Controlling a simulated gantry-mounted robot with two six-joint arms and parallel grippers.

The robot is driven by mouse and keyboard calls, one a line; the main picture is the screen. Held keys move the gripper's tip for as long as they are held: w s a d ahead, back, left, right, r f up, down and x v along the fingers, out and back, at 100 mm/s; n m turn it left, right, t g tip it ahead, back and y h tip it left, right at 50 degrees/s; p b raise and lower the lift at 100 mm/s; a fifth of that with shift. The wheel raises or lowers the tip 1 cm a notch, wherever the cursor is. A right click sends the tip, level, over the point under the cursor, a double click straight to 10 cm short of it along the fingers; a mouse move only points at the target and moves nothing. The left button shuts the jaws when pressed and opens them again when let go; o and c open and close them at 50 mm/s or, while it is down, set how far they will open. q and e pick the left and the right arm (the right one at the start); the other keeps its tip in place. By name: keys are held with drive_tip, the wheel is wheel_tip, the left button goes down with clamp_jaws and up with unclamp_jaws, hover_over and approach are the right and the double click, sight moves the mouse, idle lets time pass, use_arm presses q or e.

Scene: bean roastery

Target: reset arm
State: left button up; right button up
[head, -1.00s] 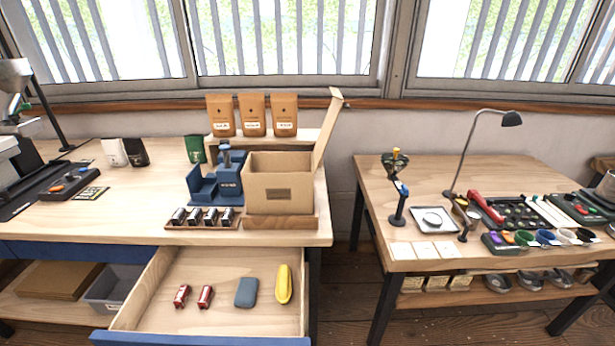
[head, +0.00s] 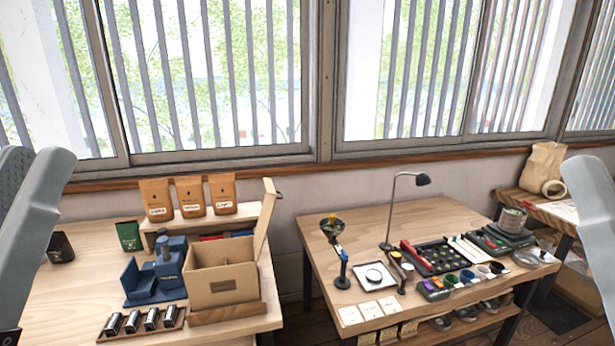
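My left gripper (head: 33,165) is raised at the left edge of the head view, fingers pointing up. One smooth grey finger stands in front of another whose ribbed inner face shows, so it looks open, with nothing seen between them. My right gripper shows as a single grey finger (head: 594,205) pointing up at the right edge. Its other finger is out of view, so I cannot tell whether it is open. Neither gripper is seen touching anything on the tables.
An open cardboard box (head: 224,279) stands on the left table near a blue grinder-like device (head: 169,264) and a rack of small canisters (head: 142,324). Brown bags (head: 189,197) stand on a shelf behind. The right table holds a lamp (head: 390,210) and a black tray (head: 440,256).

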wheel_tip(320, 180, up, 38)
drive_tip(key=p, duration=3.3)
drive_tip(key=shift+f+p, duration=0.25)
drive_tip(key=shift+p, duration=0.05)
wheel_tip(320, 180, down, 50)
drive_tip(key=b, duration=5)
